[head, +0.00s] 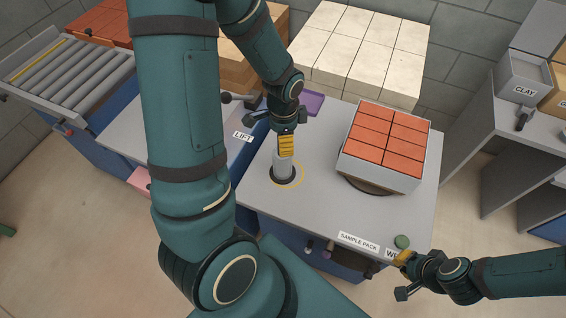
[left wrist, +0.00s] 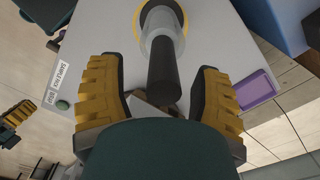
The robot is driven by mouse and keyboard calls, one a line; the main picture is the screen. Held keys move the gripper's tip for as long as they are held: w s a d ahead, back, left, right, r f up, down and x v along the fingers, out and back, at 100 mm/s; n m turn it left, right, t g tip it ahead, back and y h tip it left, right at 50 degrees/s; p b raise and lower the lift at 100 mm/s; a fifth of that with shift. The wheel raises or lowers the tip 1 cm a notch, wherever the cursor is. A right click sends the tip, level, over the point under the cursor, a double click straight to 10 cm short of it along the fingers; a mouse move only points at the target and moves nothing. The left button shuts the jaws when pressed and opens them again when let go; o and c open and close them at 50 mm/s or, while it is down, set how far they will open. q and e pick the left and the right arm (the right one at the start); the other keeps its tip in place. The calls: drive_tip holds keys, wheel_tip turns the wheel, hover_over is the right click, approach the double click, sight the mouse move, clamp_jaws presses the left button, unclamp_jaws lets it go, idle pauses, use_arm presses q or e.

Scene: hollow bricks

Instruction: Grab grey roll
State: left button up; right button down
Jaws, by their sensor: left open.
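The grey roll (head: 284,166) stands upright on a dark round base inside a yellow ring on the table. In the left wrist view the grey roll (left wrist: 161,45) has a black upper end pointing towards my palm. My left gripper (head: 286,145) is above and around its top. The left gripper's yellow-padded fingers (left wrist: 160,95) are spread, one on each side of the black end, with visible gaps. My right gripper (head: 403,274) is at the table's front right corner, away from the roll; whether its fingers are apart is unclear.
A grey crate of red bricks (head: 385,140) stands right of the roll on the grey table (head: 265,212). A purple tray (head: 311,103) lies behind. A green disc (head: 402,242) is near the front corner. Pale blocks (head: 355,45) are stacked behind. A roller conveyor (head: 68,75) is left.

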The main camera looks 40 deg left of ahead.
use_arm(q)
drive_tip(key=shift+f, duration=0.35)
drive_tip(key=shift+c, duration=0.2)
clamp_jaws()
